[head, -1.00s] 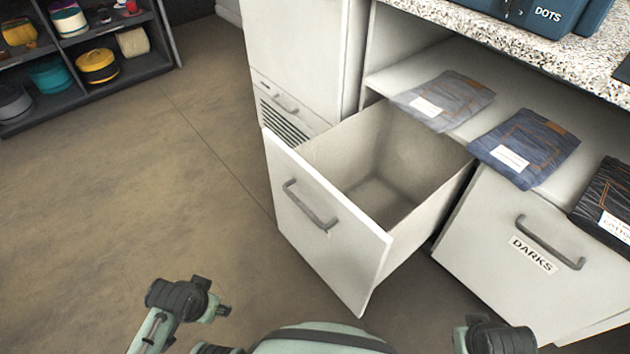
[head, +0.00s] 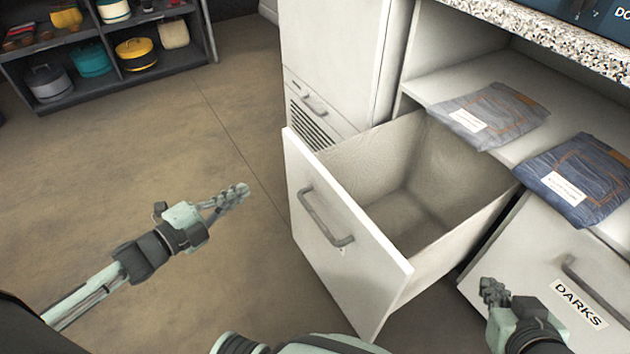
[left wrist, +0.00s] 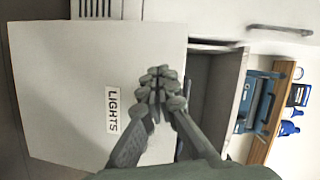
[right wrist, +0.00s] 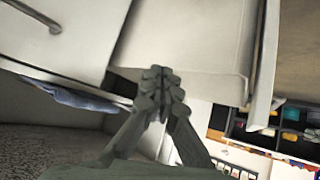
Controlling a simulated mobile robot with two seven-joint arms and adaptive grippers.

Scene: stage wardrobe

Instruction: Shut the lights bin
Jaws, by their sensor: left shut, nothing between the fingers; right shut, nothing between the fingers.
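The lights bin (head: 345,235) is a white pull-out bin standing open, its empty inside showing in the head view. Its front has a grey bar handle (head: 325,218). The LIGHTS label (left wrist: 112,111) shows on the bin front in the left wrist view. My left gripper (head: 243,190) is shut and empty, left of the bin front and apart from it. It also shows in the left wrist view (left wrist: 162,76). My right gripper (head: 488,288) is shut and empty, right of the bin, near the darks bin. It also shows in the right wrist view (right wrist: 160,76).
Folded jeans (head: 490,115) and darker jeans (head: 580,178) lie on the shelf above the bins. A dark shelf unit (head: 110,95) stands at the back left. The floor left of the bin is clear.

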